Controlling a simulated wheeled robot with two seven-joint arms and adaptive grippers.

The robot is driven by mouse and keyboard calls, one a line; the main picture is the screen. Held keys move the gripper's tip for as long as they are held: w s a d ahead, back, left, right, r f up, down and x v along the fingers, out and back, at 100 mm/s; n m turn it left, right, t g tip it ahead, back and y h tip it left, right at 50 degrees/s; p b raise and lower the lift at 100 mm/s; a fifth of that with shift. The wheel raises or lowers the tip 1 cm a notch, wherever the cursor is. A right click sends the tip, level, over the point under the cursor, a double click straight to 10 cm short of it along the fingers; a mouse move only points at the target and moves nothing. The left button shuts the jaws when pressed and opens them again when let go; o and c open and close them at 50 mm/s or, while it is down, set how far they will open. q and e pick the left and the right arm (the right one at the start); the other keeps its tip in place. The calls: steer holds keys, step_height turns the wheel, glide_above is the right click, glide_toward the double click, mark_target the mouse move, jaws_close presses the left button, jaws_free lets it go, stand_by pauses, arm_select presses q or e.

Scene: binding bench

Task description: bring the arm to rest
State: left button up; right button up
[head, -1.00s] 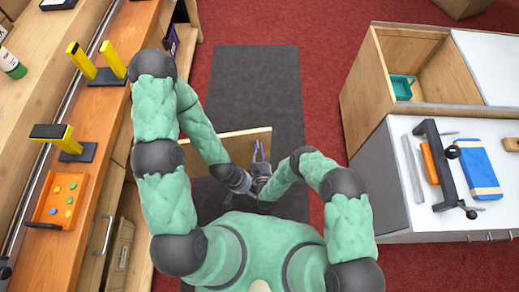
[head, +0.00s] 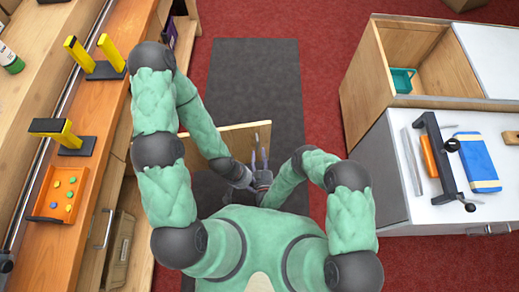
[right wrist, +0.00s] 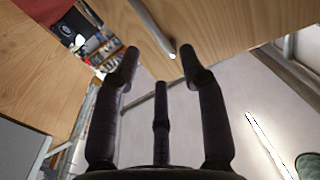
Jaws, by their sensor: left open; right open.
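My left arm (head: 165,150) is bent, with its elbow over the left bench and its forearm reaching down to the middle. My left gripper (head: 257,184) is low in front of my body, mostly hidden by the wrists. My right arm (head: 345,215) bends inward to the same spot. My right gripper (head: 262,147) points up the picture with its fingers apart. The two grippers are very close together; I cannot tell whether they touch. In the right wrist view the right gripper (right wrist: 160,75) is open, with nothing between its fingers.
A wooden panel (head: 228,139) stands out from the left bench (head: 92,145), just beyond the grippers. The bench carries an orange tray (head: 45,213) and yellow-and-black stands (head: 108,52). On the right, a white-topped cabinet (head: 415,205) holds tools and a blue block (head: 475,158). Dark floor mat (head: 255,80) is clear beyond.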

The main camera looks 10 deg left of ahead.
arm_select(q)
steer(key=shift+w+a, duration=0.15)
steer(key=shift+w, duration=0.25)
arm_select(e)
steer(key=shift+v, duration=0.8)
steer(key=shift+w+a, duration=0.1)
steer(key=shift+w, duration=0.05)
